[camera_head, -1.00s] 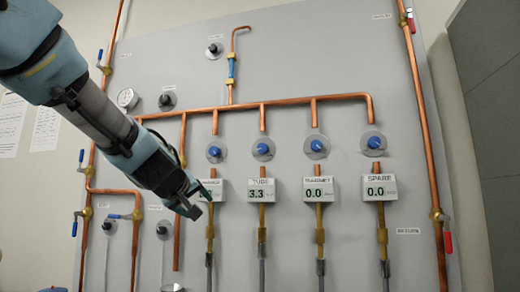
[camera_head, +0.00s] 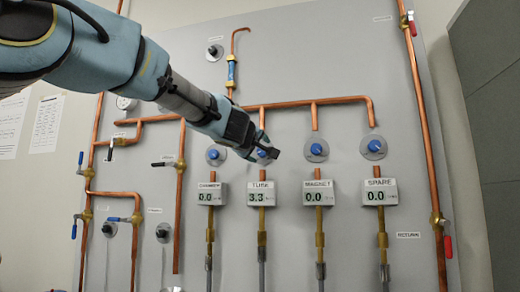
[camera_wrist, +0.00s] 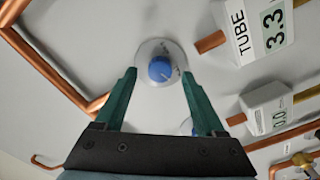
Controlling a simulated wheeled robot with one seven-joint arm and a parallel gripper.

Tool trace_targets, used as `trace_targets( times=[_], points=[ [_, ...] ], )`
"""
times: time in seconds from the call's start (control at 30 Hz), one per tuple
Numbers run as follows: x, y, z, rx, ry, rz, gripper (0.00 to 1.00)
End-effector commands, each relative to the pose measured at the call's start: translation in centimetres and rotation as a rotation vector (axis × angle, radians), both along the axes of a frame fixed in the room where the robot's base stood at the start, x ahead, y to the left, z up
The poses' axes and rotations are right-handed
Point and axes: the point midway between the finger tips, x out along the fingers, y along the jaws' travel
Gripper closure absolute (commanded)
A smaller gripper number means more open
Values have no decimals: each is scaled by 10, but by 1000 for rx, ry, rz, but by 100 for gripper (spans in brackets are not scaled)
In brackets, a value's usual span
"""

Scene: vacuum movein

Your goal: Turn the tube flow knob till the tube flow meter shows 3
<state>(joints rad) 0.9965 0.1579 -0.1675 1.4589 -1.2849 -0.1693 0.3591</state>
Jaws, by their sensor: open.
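The tube flow knob (camera_wrist: 160,68) is a blue knob on a pale round plate, seen between my finger tips in the wrist view. In the head view my gripper hides most of it. The tube flow meter (camera_head: 260,194) below it reads 3.3, and the same reading shows in the wrist view (camera_wrist: 262,32). My gripper (camera_head: 267,152) is at the tube knob's place on the panel. Its two green fingers (camera_wrist: 159,75) are apart, one to each side of the knob, with nothing held. I cannot tell how far the tips are from the panel.
The chamber knob (camera_head: 216,154) is close on the left, the magnet knob (camera_head: 316,149) on the right, the spare knob (camera_head: 374,146) farther right. The chamber (camera_head: 209,194), magnet (camera_head: 318,193) and spare (camera_head: 380,192) meters read 0.0. A copper pipe (camera_head: 330,101) runs above the knobs.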

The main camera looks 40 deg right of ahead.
Motion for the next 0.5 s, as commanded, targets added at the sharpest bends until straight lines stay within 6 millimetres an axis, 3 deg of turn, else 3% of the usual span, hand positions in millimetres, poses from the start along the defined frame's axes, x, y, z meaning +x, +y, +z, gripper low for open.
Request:
trace_targets(
  times=[0.2,0.47,0.5],
  points=[
    [8,-13,0,0,0,0,28],
    [8,-13,0,0,-1,-1,28],
    [8,-13,0,0,-1,-1,32]
  ],
)
